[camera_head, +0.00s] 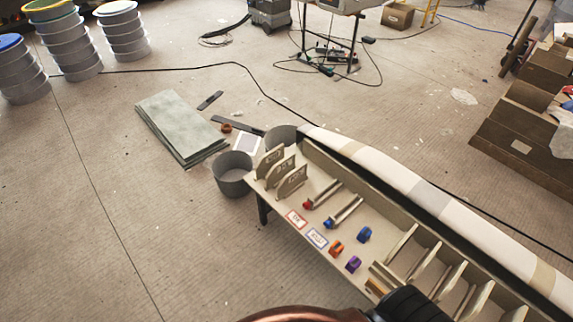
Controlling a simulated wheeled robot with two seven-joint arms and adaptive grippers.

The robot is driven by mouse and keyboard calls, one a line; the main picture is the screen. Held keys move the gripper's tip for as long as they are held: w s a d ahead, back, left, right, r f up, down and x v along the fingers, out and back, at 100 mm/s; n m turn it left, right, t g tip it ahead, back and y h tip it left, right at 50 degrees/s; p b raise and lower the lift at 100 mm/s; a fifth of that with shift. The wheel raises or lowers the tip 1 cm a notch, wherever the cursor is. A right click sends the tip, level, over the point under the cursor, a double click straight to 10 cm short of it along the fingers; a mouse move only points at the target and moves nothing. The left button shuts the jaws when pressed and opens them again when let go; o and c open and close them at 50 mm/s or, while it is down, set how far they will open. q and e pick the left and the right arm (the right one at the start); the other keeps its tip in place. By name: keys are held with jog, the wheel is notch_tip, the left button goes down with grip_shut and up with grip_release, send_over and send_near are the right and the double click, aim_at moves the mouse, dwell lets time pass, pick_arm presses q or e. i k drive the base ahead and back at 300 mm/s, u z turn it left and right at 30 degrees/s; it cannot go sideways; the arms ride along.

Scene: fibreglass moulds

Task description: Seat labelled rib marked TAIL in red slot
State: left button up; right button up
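Three pale upright ribs with small dark lettering stand in a row at the left end of the bench: a back rib (269,160), a middle rib (280,172) and a front rib (291,184). The lettering is too small for me to tell which is marked TAIL. The red slot (322,194), a pair of pale bars with a red end piece, lies right of the ribs. The blue slot (345,212) lies beside it. No rib stands in either. A copper and black part of my own arm shows at the bottom edge; no gripper fingers are visible.
The bench (271,197) carries a red-edged card (297,218), a blue-edged card (316,238), and orange (336,248), blue (364,235) and purple (353,264) clamp-like pieces. More upright plates fill its right part. A long pale mould (400,180) runs behind. A grey bucket (233,178) stands left.

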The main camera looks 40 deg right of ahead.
aim_at(549, 283)
jog(key=z, duration=0.55)
jog(key=i, duration=0.7)
jog(key=z, duration=0.85)
